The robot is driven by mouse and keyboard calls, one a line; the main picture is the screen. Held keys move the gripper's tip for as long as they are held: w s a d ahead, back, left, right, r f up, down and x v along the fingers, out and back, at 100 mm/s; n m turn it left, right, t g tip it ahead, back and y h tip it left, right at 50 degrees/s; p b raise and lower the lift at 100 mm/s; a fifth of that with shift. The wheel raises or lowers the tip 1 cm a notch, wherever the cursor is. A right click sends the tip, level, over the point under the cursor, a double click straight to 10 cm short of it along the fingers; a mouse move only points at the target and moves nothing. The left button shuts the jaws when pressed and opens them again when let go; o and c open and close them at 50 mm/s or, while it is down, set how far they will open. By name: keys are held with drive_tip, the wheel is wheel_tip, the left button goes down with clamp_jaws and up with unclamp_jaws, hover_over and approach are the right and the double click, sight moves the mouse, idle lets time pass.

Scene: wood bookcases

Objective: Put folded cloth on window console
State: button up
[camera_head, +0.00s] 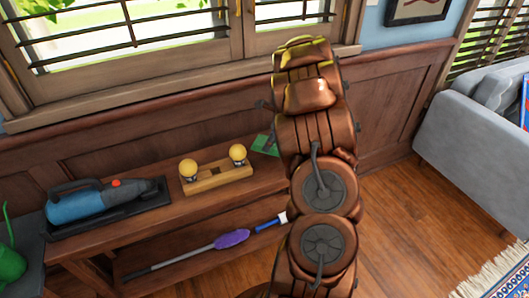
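The window console (135,220) is a long brown wooden bench with a lower shelf, against the panelled wall below the window. A flat green item (264,146) lies at its right part, partly hidden behind my copper-coloured arm. I cannot tell whether it is the folded cloth; no other cloth shows on the console. My arm rises through the middle of the view and hides the console's right end. My gripper does not show.
A blue and grey handheld vacuum (85,203) lies on a dark tray at the console's left. A wooden block with two yellow bulbs (216,176) stands mid-top. A purple-headed duster (231,239) lies on the lower shelf. A grey sofa (470,140) stands right; bare floor lies between.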

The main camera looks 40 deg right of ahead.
sight(270, 159)
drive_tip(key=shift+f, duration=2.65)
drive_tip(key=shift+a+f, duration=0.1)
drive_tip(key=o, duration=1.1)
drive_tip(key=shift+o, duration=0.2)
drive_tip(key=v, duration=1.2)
